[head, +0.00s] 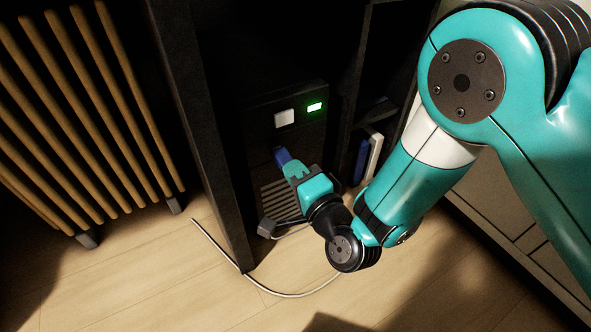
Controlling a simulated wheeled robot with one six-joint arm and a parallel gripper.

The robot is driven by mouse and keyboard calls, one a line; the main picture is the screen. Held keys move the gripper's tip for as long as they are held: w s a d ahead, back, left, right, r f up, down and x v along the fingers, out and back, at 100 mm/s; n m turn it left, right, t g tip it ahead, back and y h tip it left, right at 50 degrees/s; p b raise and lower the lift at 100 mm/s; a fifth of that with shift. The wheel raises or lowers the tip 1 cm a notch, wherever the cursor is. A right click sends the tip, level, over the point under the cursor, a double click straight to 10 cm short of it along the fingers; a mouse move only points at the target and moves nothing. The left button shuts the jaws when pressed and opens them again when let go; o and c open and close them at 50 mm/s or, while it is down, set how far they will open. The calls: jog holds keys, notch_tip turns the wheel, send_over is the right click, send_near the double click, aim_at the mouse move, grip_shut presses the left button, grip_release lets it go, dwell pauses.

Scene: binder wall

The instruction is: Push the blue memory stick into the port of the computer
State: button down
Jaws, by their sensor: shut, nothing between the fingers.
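The computer (260,132) is a dark box inside the black shelf unit, with a white button and a lit green display on its front. The blue memory stick (281,155) is at the computer's front, below the white button. My gripper (290,166) is shut, its tips right at the near end of the stick. The stick is not between the fingers. Whether the tips touch it I cannot tell. The port is hidden, so how deep the stick sits in it cannot be seen.
A grille (277,197) is below the stick, partly behind my gripper. A grey cable (262,288) runs over the wooden floor. The shelf's side panel (205,130) stands left of the computer. Blue and white binders (372,160) stand at right. A wooden slatted radiator (75,110) is far left.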

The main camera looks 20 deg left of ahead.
jog(key=shift+w+a+p, duration=0.2)
jog(key=shift+p, duration=0.35)
jog(key=shift+b+v, duration=1.5)
jog(key=shift+b, duration=1.05)
